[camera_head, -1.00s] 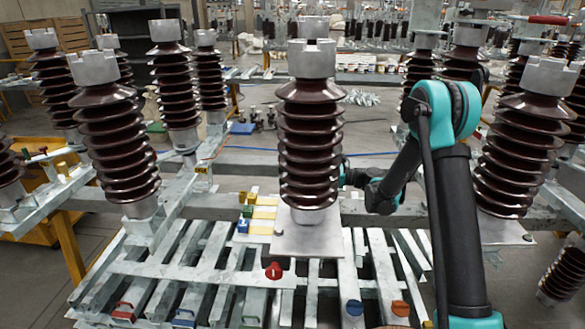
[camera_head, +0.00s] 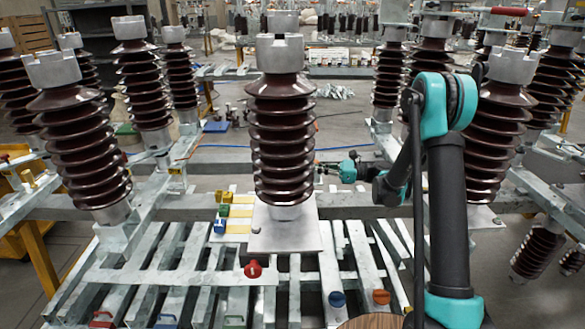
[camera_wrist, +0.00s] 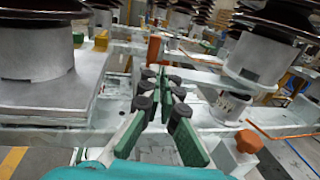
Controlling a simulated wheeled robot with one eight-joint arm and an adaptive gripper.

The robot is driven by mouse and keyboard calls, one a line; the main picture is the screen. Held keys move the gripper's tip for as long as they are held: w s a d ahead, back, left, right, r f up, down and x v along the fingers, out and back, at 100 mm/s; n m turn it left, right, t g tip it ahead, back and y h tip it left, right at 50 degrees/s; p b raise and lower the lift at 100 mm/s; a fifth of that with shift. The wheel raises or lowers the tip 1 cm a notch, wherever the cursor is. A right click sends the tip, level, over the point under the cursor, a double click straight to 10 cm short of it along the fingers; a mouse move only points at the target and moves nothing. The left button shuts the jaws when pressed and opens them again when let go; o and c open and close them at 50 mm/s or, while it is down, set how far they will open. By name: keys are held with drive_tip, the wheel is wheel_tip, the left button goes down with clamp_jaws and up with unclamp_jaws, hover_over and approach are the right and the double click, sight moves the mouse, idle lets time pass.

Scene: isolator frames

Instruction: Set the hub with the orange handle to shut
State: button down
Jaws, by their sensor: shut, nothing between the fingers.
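An orange round knob (camera_head: 381,297) sits on the slatted metal frame at the lower right of the head view, beside a blue knob (camera_head: 338,299). An orange knob (camera_wrist: 249,141) on a pale block also shows at the right of the wrist view; I cannot tell whether it is the same one. An upright orange piece (camera_wrist: 154,48) stands beyond my fingertips. My gripper (camera_head: 333,170) is right of the central brown insulator, behind the slats. In the wrist view my gripper (camera_wrist: 163,80) is shut and empty, apart from the orange knob.
A red knob (camera_head: 253,268) sits in front of the central insulator (camera_head: 282,140). Yellow, green and blue blocks (camera_head: 221,211) stand left of its base plate. Ribbed insulators stand on both sides. In the wrist view, metal bases (camera_wrist: 45,75) flank my fingers closely.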

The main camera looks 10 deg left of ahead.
drive_tip(key=d+g, duration=0.1)
drive_tip(key=d, duration=0.4)
drive_tip(key=s+a, duration=0.1)
drive_tip(key=a, duration=1.2)
drive_tip(key=shift+s+a+f+n, duration=0.15)
drive_tip(key=shift+s+a+n, duration=0.15)
drive_tip(key=shift+a+n, duration=0.1)
drive_tip(key=a, duration=1.1)
drive_tip(key=shift+s, duration=0.4)
